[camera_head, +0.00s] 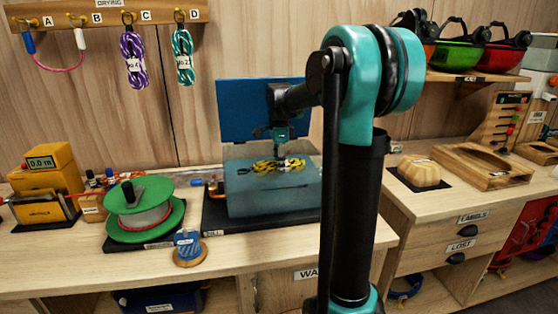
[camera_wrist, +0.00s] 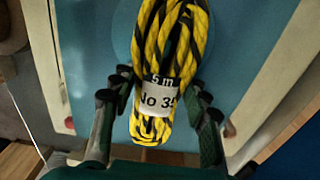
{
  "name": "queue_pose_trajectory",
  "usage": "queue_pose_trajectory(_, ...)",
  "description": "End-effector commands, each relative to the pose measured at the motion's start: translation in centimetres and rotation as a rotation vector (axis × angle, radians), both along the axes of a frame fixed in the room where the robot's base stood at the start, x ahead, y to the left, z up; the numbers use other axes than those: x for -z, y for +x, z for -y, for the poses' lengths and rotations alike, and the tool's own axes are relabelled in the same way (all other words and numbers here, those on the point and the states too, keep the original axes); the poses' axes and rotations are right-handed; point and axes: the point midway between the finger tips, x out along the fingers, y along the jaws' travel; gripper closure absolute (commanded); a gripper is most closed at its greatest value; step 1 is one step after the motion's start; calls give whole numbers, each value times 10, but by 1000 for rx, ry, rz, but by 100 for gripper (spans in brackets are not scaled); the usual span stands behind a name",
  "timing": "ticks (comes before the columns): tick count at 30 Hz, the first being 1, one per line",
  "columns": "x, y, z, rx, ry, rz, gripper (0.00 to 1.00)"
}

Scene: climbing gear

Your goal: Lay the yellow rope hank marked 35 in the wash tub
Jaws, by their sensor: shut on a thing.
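The yellow and black rope hank (camera_head: 292,166) hangs under my gripper (camera_head: 281,137) in the head view. In the wrist view the hank (camera_wrist: 172,45) lies between my gripper's fingers (camera_wrist: 158,105), with a white band reading "5 m" and "No 35", its last digit partly cut off. My gripper is shut on it. Below and behind the hank is a blue box-like thing (camera_head: 270,200) with a raised blue panel (camera_head: 240,108) at its back. No label I can read names it as the wash tub. I cannot tell whether the hank touches its surface.
A purple hank (camera_head: 133,58) and a teal hank (camera_head: 183,56) hang from the drying rail (camera_head: 105,15). A wooden block (camera_head: 420,172) is to the right. My arm hides part of the bench.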

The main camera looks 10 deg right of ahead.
Motion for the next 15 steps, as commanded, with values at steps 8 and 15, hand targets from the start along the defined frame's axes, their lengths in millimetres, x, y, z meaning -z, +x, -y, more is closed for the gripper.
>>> queue_pose_trajectory(8, 26, 0, 0, 0, 0, 0, 94)
queue_pose_trajectory(15, 45, 0, 0, 0, 0, 0, 94)
